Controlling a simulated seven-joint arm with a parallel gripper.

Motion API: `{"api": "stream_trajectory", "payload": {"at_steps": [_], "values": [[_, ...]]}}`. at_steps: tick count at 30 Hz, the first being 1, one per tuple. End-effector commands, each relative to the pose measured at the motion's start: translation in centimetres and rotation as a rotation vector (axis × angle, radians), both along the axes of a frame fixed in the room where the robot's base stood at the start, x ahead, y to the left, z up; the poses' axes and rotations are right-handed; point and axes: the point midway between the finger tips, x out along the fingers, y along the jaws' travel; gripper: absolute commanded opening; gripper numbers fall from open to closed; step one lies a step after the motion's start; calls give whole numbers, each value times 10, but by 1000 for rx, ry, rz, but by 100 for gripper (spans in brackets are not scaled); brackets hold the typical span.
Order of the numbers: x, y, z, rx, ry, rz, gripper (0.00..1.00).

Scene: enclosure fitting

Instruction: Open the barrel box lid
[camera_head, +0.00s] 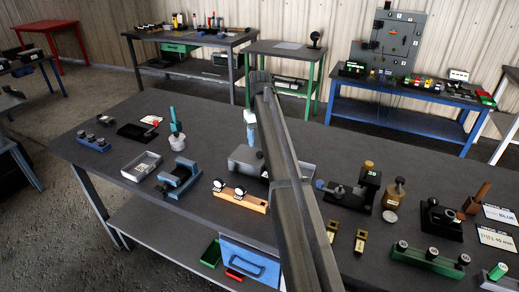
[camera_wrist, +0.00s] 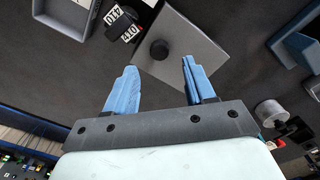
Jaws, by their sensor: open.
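The barrel box appears to be the grey box (camera_head: 243,160) near the middle of the bench, partly hidden behind my arm. In the wrist view its lid is a flat grey square plate (camera_wrist: 188,58) with a round dark knob (camera_wrist: 159,49). The lid looks turned at an angle to my gripper and seems to lie on the box; its seam cannot be made out. My gripper (camera_wrist: 158,66) is open and empty, its blue fingers apart. The knob shows between and just past the fingertips. Whether the fingers are level with the knob cannot be told.
A wooden block with white dials (camera_head: 240,195) stands in front of the box. A blue cradle (camera_head: 180,180) and grey tray (camera_head: 141,167) are to the left. A grey open bin (camera_wrist: 66,14) is beside the lid. A green block (camera_head: 428,260) lies at the right.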

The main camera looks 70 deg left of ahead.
Motion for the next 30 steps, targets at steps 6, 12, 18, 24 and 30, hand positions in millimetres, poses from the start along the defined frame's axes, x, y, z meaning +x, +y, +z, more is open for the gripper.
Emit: {"api": "stream_trajectory", "payload": {"at_steps": [6,12,18,24,30], "values": [[0,0,-32,-1,0,0,54],[0,0,-46,-1,0,0,54],[0,0,-49,0,0,0,54],[0,0,-49,0,0,0,51],[0,0,-49,0,0,0,32]]}}
